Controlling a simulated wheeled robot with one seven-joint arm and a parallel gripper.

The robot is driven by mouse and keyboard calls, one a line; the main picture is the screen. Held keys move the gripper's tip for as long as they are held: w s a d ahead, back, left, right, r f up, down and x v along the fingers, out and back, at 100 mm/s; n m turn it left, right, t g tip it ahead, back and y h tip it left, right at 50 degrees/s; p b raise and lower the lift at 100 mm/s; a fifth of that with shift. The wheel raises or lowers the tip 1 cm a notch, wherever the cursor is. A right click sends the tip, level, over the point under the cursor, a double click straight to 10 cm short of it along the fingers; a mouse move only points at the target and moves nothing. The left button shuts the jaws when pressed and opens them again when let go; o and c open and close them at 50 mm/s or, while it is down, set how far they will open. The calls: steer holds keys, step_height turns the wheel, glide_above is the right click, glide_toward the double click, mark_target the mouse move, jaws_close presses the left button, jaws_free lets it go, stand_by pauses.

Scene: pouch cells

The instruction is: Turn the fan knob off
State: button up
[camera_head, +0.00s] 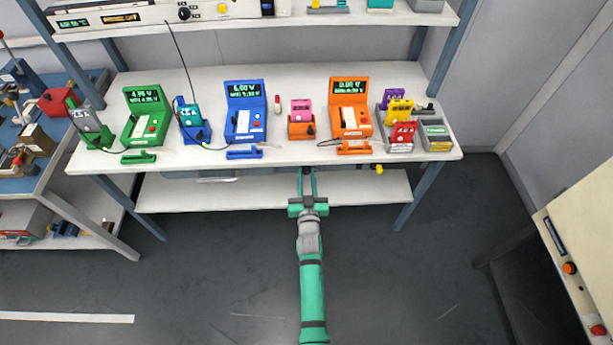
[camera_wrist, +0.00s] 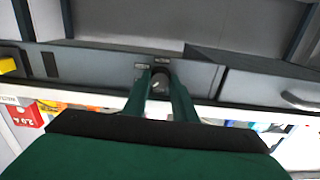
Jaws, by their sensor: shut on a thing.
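The fan knob (camera_wrist: 160,75) is a dark round knob with a light mark on its face, on a grey panel under the bench front. Small labels sit beside it, too small to read. My gripper (camera_wrist: 161,88) has its two green fingers on either side of the knob, shut on it. In the head view my gripper (camera_head: 307,174) reaches to the front edge of the bench near its middle, and the knob is hidden there under the edge.
The white bench (camera_head: 275,161) carries a green tester (camera_head: 146,118), a blue tester (camera_head: 245,112) and an orange tester (camera_head: 350,108). A grey tray on the right holds coloured pouch cells. A drawer handle (camera_wrist: 303,101) shows right of the knob in the wrist view. Floor is clear.

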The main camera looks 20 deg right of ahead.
steer(key=n, duration=0.4)
steer(key=shift+n, duration=2.5)
steer(key=o, duration=1)
steer(key=shift+o, duration=0.2)
steer(key=shift+s, duration=0.1)
steer(key=v, duration=1)
steer(key=shift+s, duration=0.3)
steer(key=shift+a, duration=0.1)
